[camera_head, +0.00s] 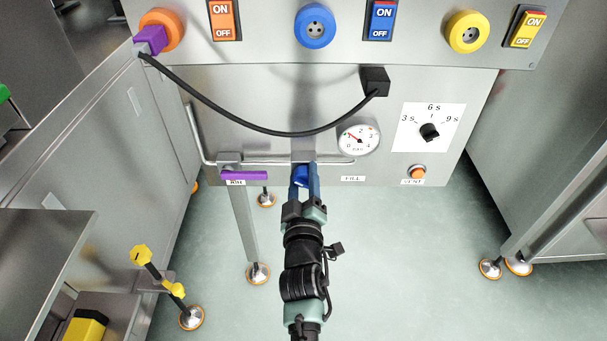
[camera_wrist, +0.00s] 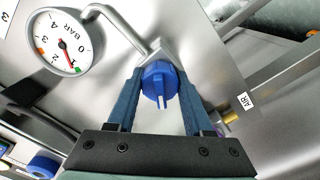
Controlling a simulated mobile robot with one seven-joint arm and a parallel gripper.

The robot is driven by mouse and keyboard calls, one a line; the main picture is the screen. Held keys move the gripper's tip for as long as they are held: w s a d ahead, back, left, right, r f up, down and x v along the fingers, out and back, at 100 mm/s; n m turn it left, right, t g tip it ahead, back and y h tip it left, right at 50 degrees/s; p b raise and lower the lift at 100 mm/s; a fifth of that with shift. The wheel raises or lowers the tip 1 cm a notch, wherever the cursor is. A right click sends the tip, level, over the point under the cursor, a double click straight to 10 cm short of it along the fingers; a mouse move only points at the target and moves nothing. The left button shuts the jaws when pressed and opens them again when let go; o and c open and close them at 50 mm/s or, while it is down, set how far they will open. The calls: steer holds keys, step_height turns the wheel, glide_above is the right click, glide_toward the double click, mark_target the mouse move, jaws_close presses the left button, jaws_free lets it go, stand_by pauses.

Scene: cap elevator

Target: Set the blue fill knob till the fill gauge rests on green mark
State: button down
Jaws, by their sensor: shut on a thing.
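The blue fill knob (camera_head: 301,176) sits low on the grey panel, left of the FILL label (camera_head: 353,179). My gripper (camera_head: 304,184) is shut on it from the front. In the wrist view the knob (camera_wrist: 158,82) is between my two blue fingers (camera_wrist: 158,92), with its ridge pointing toward me. The fill gauge (camera_head: 358,138) is a round white dial marked BAR, up and right of the knob. In the wrist view the gauge (camera_wrist: 62,42) appears rotated, and its red needle points past the 1, close to a small green mark. I cannot tell if they line up exactly.
A bent pipe (camera_wrist: 118,28) runs from the gauge to the knob's fitting. A black cable (camera_head: 250,126) hangs across the panel above. A timer dial (camera_head: 430,131) and an orange VENT button (camera_head: 417,171) are to the right. The floor below is mostly open.

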steer(key=shift+n, duration=0.9)
steer(key=shift+c, duration=1.5)
jaws_free()
steer(key=s+p, duration=0.5)
steer(key=s, duration=0.8)
